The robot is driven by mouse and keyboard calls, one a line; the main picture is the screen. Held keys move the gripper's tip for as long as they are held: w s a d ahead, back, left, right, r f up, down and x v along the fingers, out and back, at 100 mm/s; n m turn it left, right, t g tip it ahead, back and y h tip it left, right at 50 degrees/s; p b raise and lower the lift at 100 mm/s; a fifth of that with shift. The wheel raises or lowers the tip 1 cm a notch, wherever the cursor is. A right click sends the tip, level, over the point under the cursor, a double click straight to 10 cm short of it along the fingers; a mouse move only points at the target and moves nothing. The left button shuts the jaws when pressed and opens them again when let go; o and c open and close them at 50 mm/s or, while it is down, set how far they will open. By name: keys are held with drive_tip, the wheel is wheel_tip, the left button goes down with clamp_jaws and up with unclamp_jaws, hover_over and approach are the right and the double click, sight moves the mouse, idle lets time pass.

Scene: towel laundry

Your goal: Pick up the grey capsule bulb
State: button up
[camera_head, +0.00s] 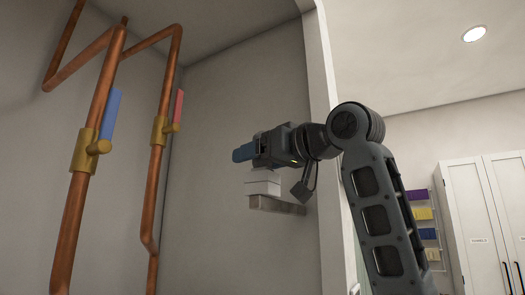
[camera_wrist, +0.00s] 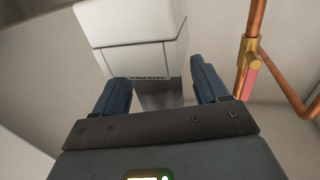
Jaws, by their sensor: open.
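I cannot make out a grey capsule bulb in either view. My gripper (camera_head: 243,153) is raised by the pale wall in the head view, its blue fingers pointing left. In the wrist view my gripper (camera_wrist: 160,75) has its two blue fingers spread apart. I see nothing held between them. A flat grey patch shows in the gap, and I cannot tell what it belongs to.
A white box-like unit (camera_head: 262,183) is on the wall just below my gripper, above a grey ledge (camera_head: 275,205). It seems to be the white body (camera_wrist: 135,25) beyond my fingers. Copper pipes (camera_head: 97,130) with blue and red valve handles stand left. White cabinets (camera_head: 485,215) are at right.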

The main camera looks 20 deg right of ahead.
drive_tip(key=shift+w, duration=0.15)
drive_tip(key=c, duration=1.1)
drive_tip(key=shift+o, duration=0.2)
drive_tip(key=shift+r, duration=0.1)
wheel_tip(320, 180, up, 10)
drive_tip(key=shift+f+b, duration=0.15)
drive_tip(key=shift+b, duration=0.6)
